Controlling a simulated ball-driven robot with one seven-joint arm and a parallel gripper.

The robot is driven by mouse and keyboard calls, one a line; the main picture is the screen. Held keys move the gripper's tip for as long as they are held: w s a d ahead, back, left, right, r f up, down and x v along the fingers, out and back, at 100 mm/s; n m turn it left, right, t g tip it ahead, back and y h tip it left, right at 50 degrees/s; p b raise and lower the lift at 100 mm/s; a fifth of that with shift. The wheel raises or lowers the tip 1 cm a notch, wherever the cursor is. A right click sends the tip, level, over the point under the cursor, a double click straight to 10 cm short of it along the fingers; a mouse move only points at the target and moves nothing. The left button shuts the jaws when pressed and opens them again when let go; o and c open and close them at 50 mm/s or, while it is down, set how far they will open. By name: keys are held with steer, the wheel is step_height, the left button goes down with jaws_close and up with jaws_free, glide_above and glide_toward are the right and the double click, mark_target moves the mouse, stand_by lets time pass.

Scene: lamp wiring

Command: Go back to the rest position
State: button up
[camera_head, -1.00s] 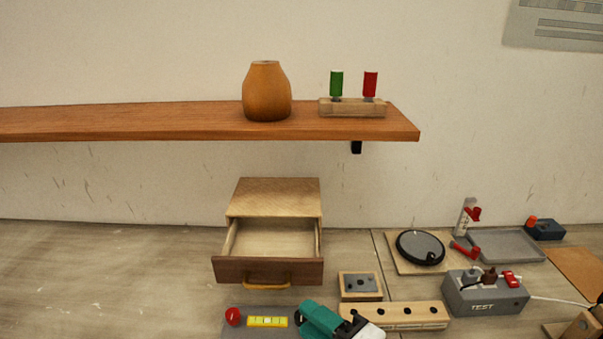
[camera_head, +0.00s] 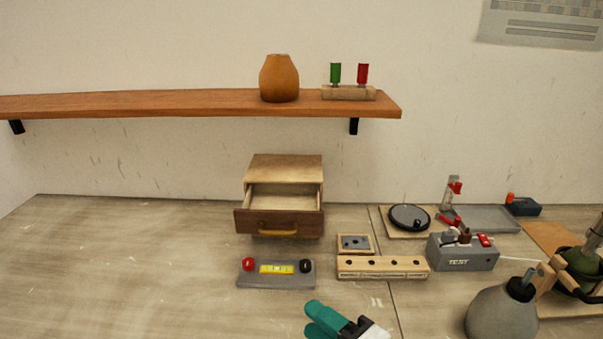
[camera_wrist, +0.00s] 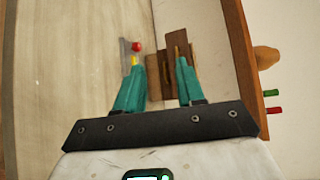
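My gripper (camera_head: 324,319) shows at the bottom middle of the head view, its teal fingers pointing left over the bench. In the wrist view my gripper (camera_wrist: 158,88) has its two teal fingers well apart, with nothing between the tips. The grey block (camera_head: 277,282) with a yellow level, a red knob and a black knob lies on the bench beyond it, apart from the fingers in the head view. The small wooden cabinet (camera_head: 287,170) stands behind, its drawer (camera_head: 279,222) pulled open and looking empty.
A wooden block with holes (camera_head: 384,267), a TEST box (camera_head: 463,253) and a round black disc (camera_head: 409,217) lie right of centre. A grey lamp shade (camera_head: 501,315) stands front right. A shelf (camera_head: 200,103) holds an orange vase (camera_head: 279,79). The left bench is clear.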

steer(key=s+d+f+n+g+h, duration=0.35)
steer(key=s+d+f, duration=0.35)
steer(key=d+f, duration=0.25)
steer(key=s+d+f+n+g+h, duration=0.3)
steer(key=s+d+f+n+h, duration=0.15)
steer(key=s+d+f, duration=0.45)
steer(key=s+d+f+n+g+h, duration=0.2)
steer(key=s+d, duration=0.4)
steer(key=s, duration=0.3)
step_height(320, 180, down, 2)
steer(key=shift+f+g+h, duration=0.15)
steer(key=shift+g+h, duration=0.55)
steer(key=shift+g, duration=0.35)
